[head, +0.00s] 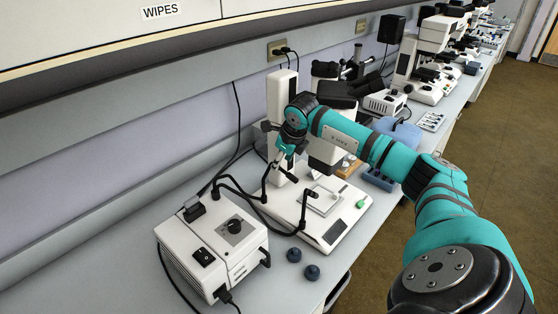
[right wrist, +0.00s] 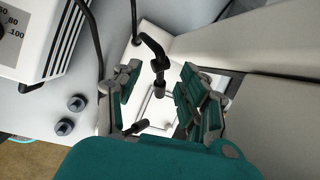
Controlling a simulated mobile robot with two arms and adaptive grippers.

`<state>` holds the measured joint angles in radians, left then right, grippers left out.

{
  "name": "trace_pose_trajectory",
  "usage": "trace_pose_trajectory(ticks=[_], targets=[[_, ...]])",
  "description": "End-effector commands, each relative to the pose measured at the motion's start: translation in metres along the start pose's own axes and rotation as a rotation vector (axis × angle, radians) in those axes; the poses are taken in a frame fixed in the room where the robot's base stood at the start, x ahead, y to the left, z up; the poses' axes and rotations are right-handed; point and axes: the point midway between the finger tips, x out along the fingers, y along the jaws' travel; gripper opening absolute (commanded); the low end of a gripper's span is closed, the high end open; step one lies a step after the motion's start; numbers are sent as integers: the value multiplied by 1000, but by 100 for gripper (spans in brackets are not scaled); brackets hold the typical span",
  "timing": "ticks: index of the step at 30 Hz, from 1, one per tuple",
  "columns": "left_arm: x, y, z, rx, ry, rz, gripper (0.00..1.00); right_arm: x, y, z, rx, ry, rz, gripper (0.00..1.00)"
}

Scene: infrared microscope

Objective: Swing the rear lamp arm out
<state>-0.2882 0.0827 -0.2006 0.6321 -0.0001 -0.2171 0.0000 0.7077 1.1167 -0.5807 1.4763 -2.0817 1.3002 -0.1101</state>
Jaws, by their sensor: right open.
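The white lamp box (head: 212,246) stands at the front left of the bench, with two thin black lamp arms running from it to the microscope base (head: 335,226). The rear lamp arm (head: 264,183) rises beside the microscope column, close to my right gripper (head: 284,168). In the right wrist view, my right gripper (right wrist: 158,98) is open, and a black lamp arm (right wrist: 153,48), apparently the rear one, hangs between its fingers with visible gaps to both sides. The front lamp arm (head: 303,210) stands at the base's near side. My left gripper is not in view.
The white microscope column (head: 281,97) stands close behind my right gripper. Blue trays (head: 380,178) and more microscopes (head: 430,60) fill the bench farther right. Black cables run along the wall side.

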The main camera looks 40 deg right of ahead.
Motion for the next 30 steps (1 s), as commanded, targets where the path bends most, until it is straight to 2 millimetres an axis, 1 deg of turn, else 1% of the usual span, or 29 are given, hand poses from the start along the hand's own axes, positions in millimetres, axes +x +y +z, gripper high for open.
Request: trace_pose_trajectory(ticks=[3, 6, 12, 16, 17, 24, 26, 30], targets=[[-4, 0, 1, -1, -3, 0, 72, 15, 0, 1, 2, 0, 2, 42], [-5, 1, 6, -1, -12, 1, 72, 22, 0, 1, 1, -1, 1, 42], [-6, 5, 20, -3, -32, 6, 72, 26, 0, 0, 0, -1, 0, 42], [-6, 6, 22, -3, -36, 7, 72, 26, 0, 0, 0, -1, 0, 42], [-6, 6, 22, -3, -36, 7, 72, 26, 0, 0, 0, -1, 0, 39], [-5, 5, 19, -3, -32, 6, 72, 26, 0, 0, 1, -1, 0, 8], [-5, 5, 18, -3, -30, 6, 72, 26, 0, 1, 1, -2, 0, 0], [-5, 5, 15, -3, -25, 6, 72, 25, 0, 1, 1, -3, 0, 0]])
